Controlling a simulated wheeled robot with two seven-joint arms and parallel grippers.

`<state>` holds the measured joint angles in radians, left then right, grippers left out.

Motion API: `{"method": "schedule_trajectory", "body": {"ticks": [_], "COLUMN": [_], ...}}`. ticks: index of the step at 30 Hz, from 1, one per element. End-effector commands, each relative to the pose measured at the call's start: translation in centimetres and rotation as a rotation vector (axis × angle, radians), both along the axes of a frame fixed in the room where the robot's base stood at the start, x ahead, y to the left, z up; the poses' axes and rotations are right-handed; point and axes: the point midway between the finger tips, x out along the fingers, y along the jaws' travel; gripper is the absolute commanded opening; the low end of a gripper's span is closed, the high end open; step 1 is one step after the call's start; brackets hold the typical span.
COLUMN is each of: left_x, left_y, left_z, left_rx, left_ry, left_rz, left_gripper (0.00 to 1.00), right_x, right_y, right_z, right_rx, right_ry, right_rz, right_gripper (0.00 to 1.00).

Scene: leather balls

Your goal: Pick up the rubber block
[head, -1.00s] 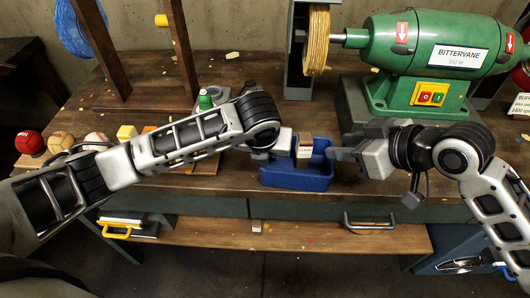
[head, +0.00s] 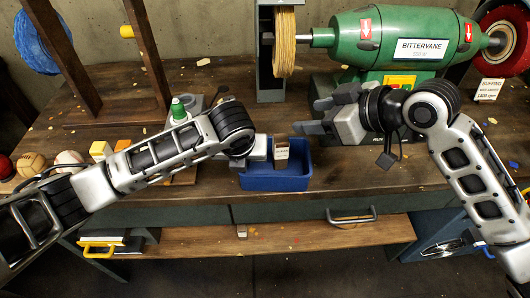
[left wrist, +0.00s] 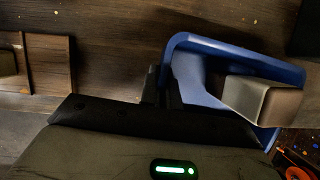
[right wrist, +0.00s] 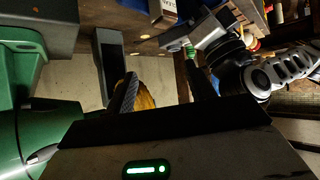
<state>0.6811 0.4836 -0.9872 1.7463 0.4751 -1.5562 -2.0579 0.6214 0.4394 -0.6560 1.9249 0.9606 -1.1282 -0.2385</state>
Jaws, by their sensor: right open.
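A small brown block with a pale label (head: 281,154), seemingly the rubber block, stands upright in a blue bin (head: 275,182) on the workbench. In the left wrist view, the block (left wrist: 262,100) shows over the blue bin's rim (left wrist: 215,43), right of my left fingers. My left gripper (head: 266,149) is just left of the block; its fingers are mostly hidden in the head view, and I cannot tell whether they touch it. My right gripper (head: 309,115) is open and empty, above and right of the bin. The block's labelled side (right wrist: 162,10) shows at the top of the right wrist view.
A green motor (head: 385,45) with a yellow buffing wheel (head: 285,42) stands behind my right gripper. Bare bench lies right of the bin.

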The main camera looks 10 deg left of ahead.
Motion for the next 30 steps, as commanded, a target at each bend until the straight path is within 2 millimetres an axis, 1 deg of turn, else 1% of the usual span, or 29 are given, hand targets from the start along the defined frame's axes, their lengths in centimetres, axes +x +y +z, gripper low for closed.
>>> {"method": "schedule_trajectory", "body": {"ticks": [1,2,3,6,8,9,10,12,14,15,17,19,21,24,27,30], "left_x": [0.0,0.0,0.0,0.0,0.0,0.0,0.0,0.0,0.0,0.0,0.0,0.0,0.0,0.0,0.1,0.1], "left_y": [0.0,0.0,0.0,0.0,0.0,0.0,0.0,0.0,0.0,0.0,0.0,0.0,0.0,0.0,0.0,0.0], "left_z": [0.1,0.1,0.1,0.1,0.1,0.1,0.1,0.1,0.1,0.1,0.1,0.1,0.1,0.1,0.1,0.1], "left_rx": [0.000,0.000,-0.001,-0.001,-0.001,-0.002,-0.002,-0.002,-0.002,-0.002,-0.002,-0.002,-0.002,-0.002,-0.002,-0.002], "left_ry": [-0.001,-0.001,-0.001,-0.001,-0.001,-0.001,-0.001,-0.001,-0.001,-0.001,-0.002,-0.002,-0.002,-0.002,-0.002,-0.002], "left_rz": [-0.001,-0.001,-0.002,-0.002,0.000,-0.001,-0.001,-0.001,-0.001,-0.001,-0.001,-0.001,-0.001,-0.001,-0.001,-0.001], "left_gripper": [0.00,0.00,0.00,0.00,0.00,0.00,0.00,0.00,0.00,0.00,0.00,0.00,0.00,0.00,0.00,0.00], "right_x": [1.2,1.7,2.4,3.3,3.5,3.4,3.3,2.7,2.2,1.8,1.3,1.1,1.0,1.3,1.7,1.9], "right_y": [1.1,1.7,2.5,4.5,5.8,6.7,7.5,9.4,10.9,11.7,12.4,12.4,11.8,10.1,8.4,7.3], "right_z": [2.7,4.2,6.2,10.9,13.2,14.5,15.3,16.1,15.6,14.9,13.2,11.2,9.4,7.6,6.8,6.5], "right_rx": [0.024,0.035,0.048,0.077,0.084,0.080,0.070,0.016,-0.063,-0.129,-0.248,-0.397,-0.545,-0.738,-0.877,-0.953], "right_ry": [-0.046,-0.070,-0.107,-0.187,-0.225,-0.246,-0.257,-0.264,-0.247,-0.228,-0.185,-0.125,-0.064,0.023,0.089,0.129], "right_rz": [0.031,0.054,0.087,0.179,0.241,0.288,0.327,0.420,0.499,0.547,0.610,0.662,0.697,0.719,0.719,0.713], "right_gripper": [0.55,0.55,0.55,0.55,0.55,0.55,0.55,0.55,0.55,0.55,0.55,0.55,0.55,0.55,0.55,0.55]}}
